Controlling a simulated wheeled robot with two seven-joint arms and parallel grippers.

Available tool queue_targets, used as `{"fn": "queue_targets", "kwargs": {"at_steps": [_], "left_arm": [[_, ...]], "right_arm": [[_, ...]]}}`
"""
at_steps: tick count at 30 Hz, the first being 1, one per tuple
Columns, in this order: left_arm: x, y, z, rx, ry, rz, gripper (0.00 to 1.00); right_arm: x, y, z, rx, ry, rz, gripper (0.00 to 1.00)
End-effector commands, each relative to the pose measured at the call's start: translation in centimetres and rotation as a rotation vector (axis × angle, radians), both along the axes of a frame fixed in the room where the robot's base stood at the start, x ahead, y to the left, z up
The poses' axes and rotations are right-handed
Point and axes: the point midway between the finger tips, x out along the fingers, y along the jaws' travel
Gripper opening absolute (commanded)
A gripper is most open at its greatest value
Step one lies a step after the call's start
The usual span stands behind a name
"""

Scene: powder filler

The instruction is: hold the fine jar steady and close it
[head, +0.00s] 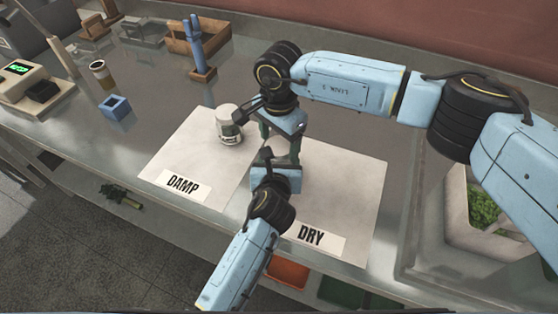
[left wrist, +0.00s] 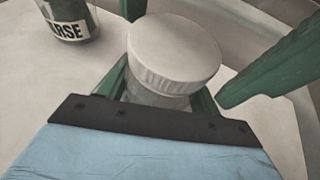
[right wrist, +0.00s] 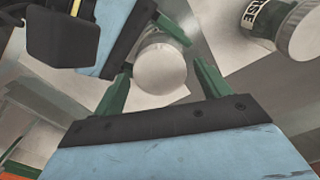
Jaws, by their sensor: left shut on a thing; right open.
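The fine jar (left wrist: 150,97) stands between the green fingers of my left gripper (left wrist: 160,92), which is shut on its body. A white ridged lid (left wrist: 172,50) sits on top of the jar; I cannot tell how tight it is. The lid also shows from above in the right wrist view (right wrist: 160,66). My right gripper (right wrist: 161,82) is open, pointing down, with one finger on each side of the lid and a gap to it. In the head view the two grippers meet over the mats, my right gripper (head: 280,143) above, and they hide the jar.
The coarse jar (head: 229,128), white-lidded, stands on the DAMP mat (head: 180,150), left of my grippers. The DRY mat (head: 350,190) is mostly bare. A scale (head: 35,88), a brown cup (head: 101,72), a blue block (head: 115,107) and a wooden box (head: 190,38) stand farther left and back.

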Motion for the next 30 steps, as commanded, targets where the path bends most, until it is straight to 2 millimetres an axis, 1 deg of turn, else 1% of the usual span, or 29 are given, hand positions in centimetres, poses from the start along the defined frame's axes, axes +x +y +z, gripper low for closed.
{"fn": "queue_targets", "kwargs": {"at_steps": [8, 18, 22, 26, 30], "left_arm": [[-0.02, -0.01, -0.05, 0.0, 0.001, 0.0, 0.0], [-0.02, -0.01, -0.06, 0.0, 0.001, 0.0, 0.0], [-0.02, -0.01, -0.06, 0.0, 0.001, 0.0, 0.0], [-0.02, -0.01, -0.05, 0.0, 0.001, 0.0, 0.0], [-0.02, -0.01, -0.05, 0.0, 0.001, 0.0, 0.0]], "right_arm": [[-0.01, 0.01, -0.13, 0.0, 0.0, 0.0, 0.75], [-0.01, 0.01, -0.1, 0.0, 0.0, 0.0, 0.31], [-0.01, 0.01, -0.09, 0.0, 0.0, -0.025, 0.29], [0.0, 0.0, -0.1, 0.0, 0.0, -0.157, 0.29], [-0.01, 0.01, -0.09, 0.0, 0.0, -0.146, 0.29]]}}
